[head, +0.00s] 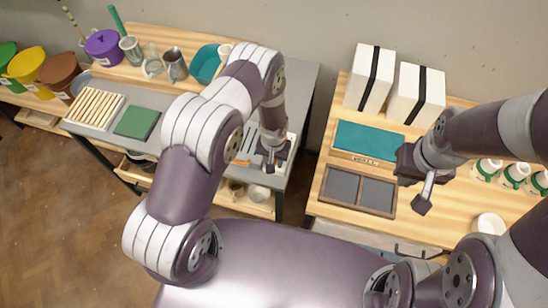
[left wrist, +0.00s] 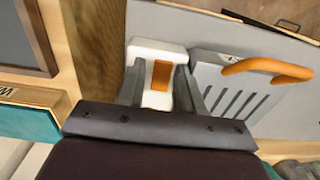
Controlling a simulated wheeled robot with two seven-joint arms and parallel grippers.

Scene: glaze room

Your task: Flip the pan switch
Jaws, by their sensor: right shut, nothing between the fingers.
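The switch is an orange rocker (left wrist: 161,75) on a white housing, in the left wrist view. Beside it on the right is a grey slotted unit (left wrist: 232,88) with an orange lever handle (left wrist: 266,69). My left gripper (left wrist: 160,92) is open, its two fingers apart with the white housing and rocker showing between and just beyond them. I cannot tell whether they touch it. In the head view my left gripper (head: 272,160) points down over the grey bench and mostly hides the switch. My right gripper (head: 421,206) is shut and empty above the right wooden table.
The right table holds a dark two-part tray (head: 357,190), a teal-topped box (head: 368,140), white boxes with black bands (head: 370,78) and several white-and-green cups (head: 513,173). Pots and buckets stand along the left bench. A gap separates bench and table.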

